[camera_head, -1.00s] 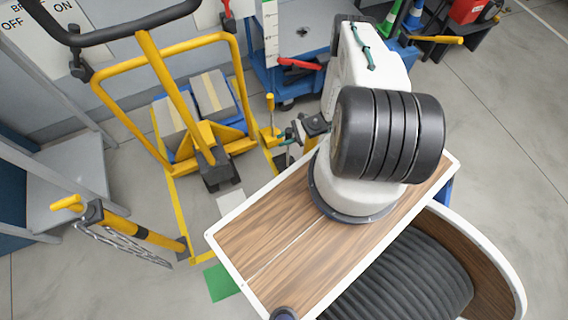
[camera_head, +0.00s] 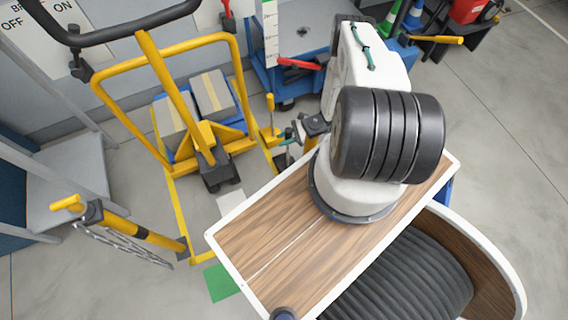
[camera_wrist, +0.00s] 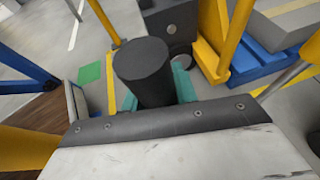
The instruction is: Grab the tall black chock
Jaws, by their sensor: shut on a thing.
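The tall black chock (camera_wrist: 145,70) is a dark upright cylinder in the middle of the wrist view. My gripper (camera_wrist: 157,92) has its teal fingers on either side of the chock, shut on it. The chock's lower end is hidden behind the dark edge of my wrist. In the head view my gripper (camera_head: 288,141) is small, beyond my arm and close to the yellow pallet truck. The chock is hard to make out there.
A yellow pallet truck (camera_head: 165,82) with strapped boxes (camera_head: 212,94) stands beside my gripper. A blue cart (camera_head: 283,82) is behind. A green floor patch (camera_head: 221,281) lies in front. Open floor is at right.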

